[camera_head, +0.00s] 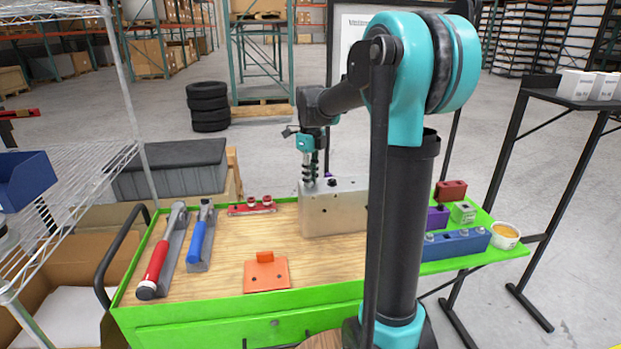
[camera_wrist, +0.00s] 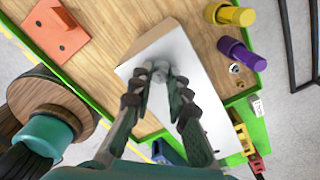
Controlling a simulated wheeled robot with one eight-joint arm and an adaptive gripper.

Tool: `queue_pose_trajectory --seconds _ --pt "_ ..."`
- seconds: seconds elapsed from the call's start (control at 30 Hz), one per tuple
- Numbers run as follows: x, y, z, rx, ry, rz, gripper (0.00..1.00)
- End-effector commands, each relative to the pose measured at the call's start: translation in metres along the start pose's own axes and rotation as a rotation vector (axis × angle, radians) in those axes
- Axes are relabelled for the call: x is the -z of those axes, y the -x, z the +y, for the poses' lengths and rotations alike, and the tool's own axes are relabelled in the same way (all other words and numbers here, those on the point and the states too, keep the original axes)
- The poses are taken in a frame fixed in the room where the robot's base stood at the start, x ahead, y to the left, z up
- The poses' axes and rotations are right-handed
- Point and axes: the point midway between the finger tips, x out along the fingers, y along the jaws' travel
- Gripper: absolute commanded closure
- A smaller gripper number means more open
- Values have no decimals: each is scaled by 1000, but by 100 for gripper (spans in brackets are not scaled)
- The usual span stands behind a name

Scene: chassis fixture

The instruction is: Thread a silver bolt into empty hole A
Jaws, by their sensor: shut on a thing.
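A silver-grey metal chassis block (camera_head: 320,215) stands on the wooden bench top, and its bright face (camera_wrist: 190,75) fills the middle of the wrist view. My gripper (camera_head: 309,182) is at the left end of the block's top, pointing down. In the wrist view my gripper (camera_wrist: 158,82) is shut on a small silver bolt (camera_wrist: 157,70), with its round end showing between the fingertips. The fingers hide the rest of the bolt and the block's surface under it. I cannot tell whether the bolt is in a hole. No hole letter is readable.
An orange plate (camera_head: 267,274), a red-handled tool (camera_head: 157,265) and a blue-handled tool (camera_head: 198,240) lie on the bench. A red rack (camera_head: 238,210) is behind. A blue block (camera_head: 470,241) and a bowl (camera_head: 506,235) are at right.

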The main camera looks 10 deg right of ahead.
Motion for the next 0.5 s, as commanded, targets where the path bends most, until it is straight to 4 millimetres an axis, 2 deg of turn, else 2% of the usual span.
queue_pose_trajectory --seconds 0.13,0.17,0.33,0.5 --pt "0 0 0 0 -1 0 100" --pt "0 0 0 0 0 0 82" --pt "0 0 0 0 1 0 61" --pt "0 0 0 0 1 0 60"
